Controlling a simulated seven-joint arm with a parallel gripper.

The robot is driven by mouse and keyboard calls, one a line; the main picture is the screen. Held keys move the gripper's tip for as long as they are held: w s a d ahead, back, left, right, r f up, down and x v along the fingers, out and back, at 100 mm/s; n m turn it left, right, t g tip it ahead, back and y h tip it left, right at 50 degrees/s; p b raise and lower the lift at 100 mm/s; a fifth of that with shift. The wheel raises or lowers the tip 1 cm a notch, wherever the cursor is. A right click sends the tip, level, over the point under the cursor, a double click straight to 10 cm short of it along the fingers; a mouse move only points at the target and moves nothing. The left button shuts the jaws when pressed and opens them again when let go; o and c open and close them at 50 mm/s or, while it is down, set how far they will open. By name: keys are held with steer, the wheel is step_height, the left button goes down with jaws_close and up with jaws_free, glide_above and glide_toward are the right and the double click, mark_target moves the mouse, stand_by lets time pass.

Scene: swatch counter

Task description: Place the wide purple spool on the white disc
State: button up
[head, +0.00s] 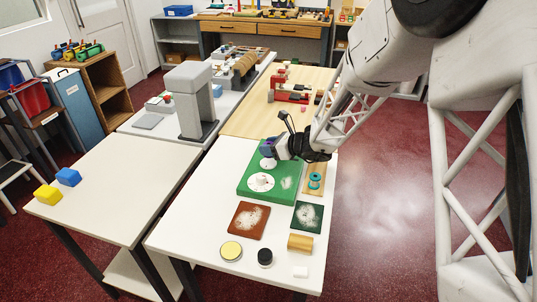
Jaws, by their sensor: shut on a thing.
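My gripper (278,148) is above the far part of a green board (249,190) on the white table. It is shut on the purple spool (267,148), which is small in the view and partly covered by the dark fingers. A white disc (257,184) with a dark centre lies on the near part of the green board. A second white round patch (267,164) shows on the board just below the spool in the picture. I cannot tell whether the spool touches it or hangs above it.
A teal spool (315,179) stands on a wooden strip right of the green board.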

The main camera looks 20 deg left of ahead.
steer(key=shift+w+a, duration=0.15)
steer(key=shift+w, duration=0.05)
steer(key=shift+f, duration=0.15)
steer(key=shift+f, duration=1.65)
steer(key=shift+f, duration=0.15)
steer(key=o, duration=0.9)
steer(key=shift+r, duration=0.2)
steer(key=v, duration=1.2)
